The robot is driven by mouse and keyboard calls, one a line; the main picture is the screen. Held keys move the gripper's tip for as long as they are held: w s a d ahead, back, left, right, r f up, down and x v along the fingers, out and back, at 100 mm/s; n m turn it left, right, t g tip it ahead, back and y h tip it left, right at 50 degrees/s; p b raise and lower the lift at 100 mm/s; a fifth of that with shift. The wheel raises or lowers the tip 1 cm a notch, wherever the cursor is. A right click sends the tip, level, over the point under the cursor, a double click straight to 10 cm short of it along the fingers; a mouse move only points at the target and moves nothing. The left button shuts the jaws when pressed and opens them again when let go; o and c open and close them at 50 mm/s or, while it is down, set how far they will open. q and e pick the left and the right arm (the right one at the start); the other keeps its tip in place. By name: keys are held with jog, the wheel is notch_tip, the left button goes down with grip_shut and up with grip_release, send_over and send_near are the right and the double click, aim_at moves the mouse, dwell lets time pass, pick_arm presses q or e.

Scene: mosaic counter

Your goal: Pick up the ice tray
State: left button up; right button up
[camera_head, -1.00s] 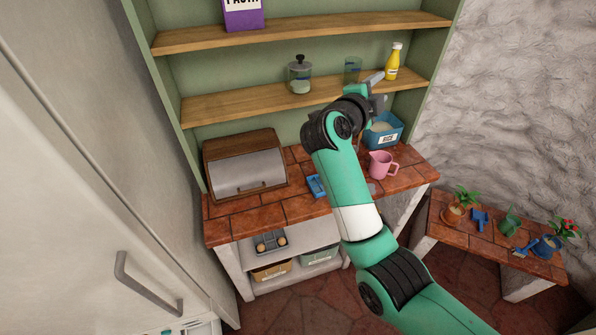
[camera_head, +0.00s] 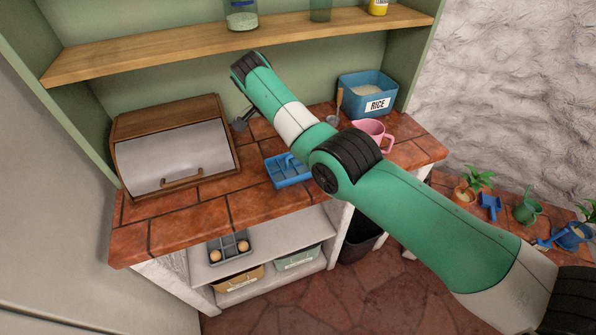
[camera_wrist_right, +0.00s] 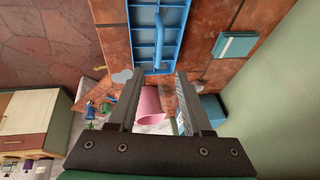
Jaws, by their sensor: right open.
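The ice tray is a blue tray (camera_head: 288,177) split into small compartments, with a raised bar along its middle. It lies flat on the brick-tiled counter, and part of its right side is close behind my arm in the head view. In the right wrist view the tray (camera_wrist_right: 145,40) fills the top centre, beyond my fingertips. My right gripper (camera_wrist_right: 155,78) is open and empty, its two fingers apart. In the head view the right gripper (camera_head: 241,122) shows small and dark, above the counter behind and left of the tray. My left gripper is not in view.
A bread box (camera_head: 175,155) stands left of the tray. A pink jug (camera_head: 372,132) and a blue rice bin (camera_head: 367,92) stand to the right. A wooden shelf (camera_head: 150,55) runs above. A grey tray (camera_head: 228,258) with round items sits on the lower shelf.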

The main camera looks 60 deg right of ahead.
jog(key=b+x, duration=0.5)
jog(key=x, duration=0.5)
jog(key=shift+f+b, duration=0.3)
jog(key=shift+f, duration=0.1)
jog(key=shift+s+d+f+b, duration=0.15)
jog(key=shift+d+f+b, duration=0.05)
jog(key=shift+f+b, duration=0.2)
jog(key=shift+r, duration=0.1)
grip_shut()
dwell(0.5)
